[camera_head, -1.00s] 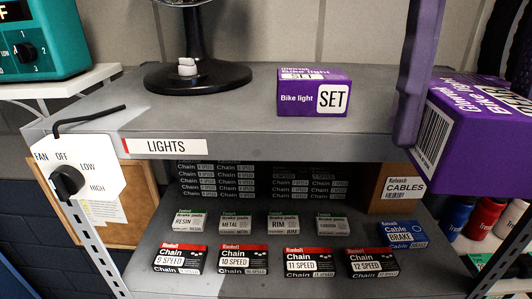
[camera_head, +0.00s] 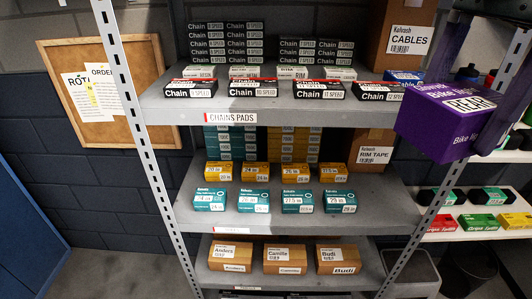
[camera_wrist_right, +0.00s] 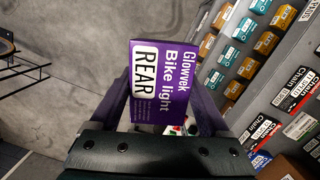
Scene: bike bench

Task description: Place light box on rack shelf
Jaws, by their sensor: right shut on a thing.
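A purple bike light box (camera_head: 437,122) marked REAR is at the right of the head view, in front of the rack's right side. My right gripper (camera_head: 478,85) is shut on it and holds it in the air, clear of the shelves. In the right wrist view the box (camera_wrist_right: 165,82) sits between the two fingers, its REAR label facing the camera. The rack's CHAINS PADS shelf (camera_head: 160,108) shows at the top, with lower shelves beneath. The LIGHTS shelf is out of view. My left gripper is not in view.
The shelves carry chain boxes (camera_head: 190,89), teal boxes (camera_head: 210,200) and brown cartons (camera_head: 232,256). The rack's left upright (camera_head: 125,90) stands beside a cork board (camera_head: 120,95). A white shelf (camera_head: 450,217) with small boxes is at the right.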

